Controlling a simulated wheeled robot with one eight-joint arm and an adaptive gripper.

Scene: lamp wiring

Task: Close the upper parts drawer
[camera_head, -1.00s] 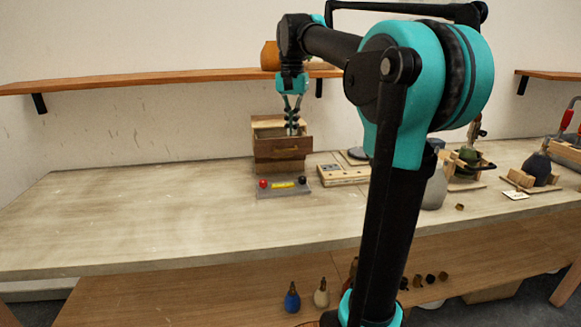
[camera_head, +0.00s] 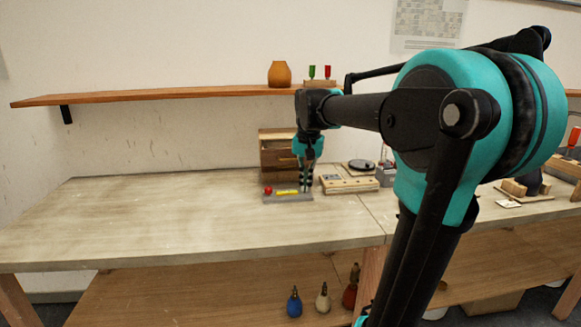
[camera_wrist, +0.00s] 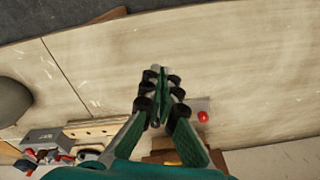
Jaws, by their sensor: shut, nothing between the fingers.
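The small wooden drawer cabinet (camera_head: 276,152) stands at the back of the workbench in the head view, with its right side partly hidden by my gripper. The upper parts drawer (camera_head: 276,157) shows a brown front; how far it stands out is hard to tell. My gripper (camera_head: 306,188) is shut and empty, pointing down in front of the cabinet's right side. In the wrist view my gripper's fingertips (camera_wrist: 159,72) meet over the bare bench top, and some brown wood of the cabinet (camera_wrist: 160,157) shows between and below the fingers.
A grey block with a red knob (camera_head: 268,190) and yellow label lies in front of the cabinet, close to my gripper. A wooden board (camera_head: 348,184) lies to the right. The bench's left side is clear.

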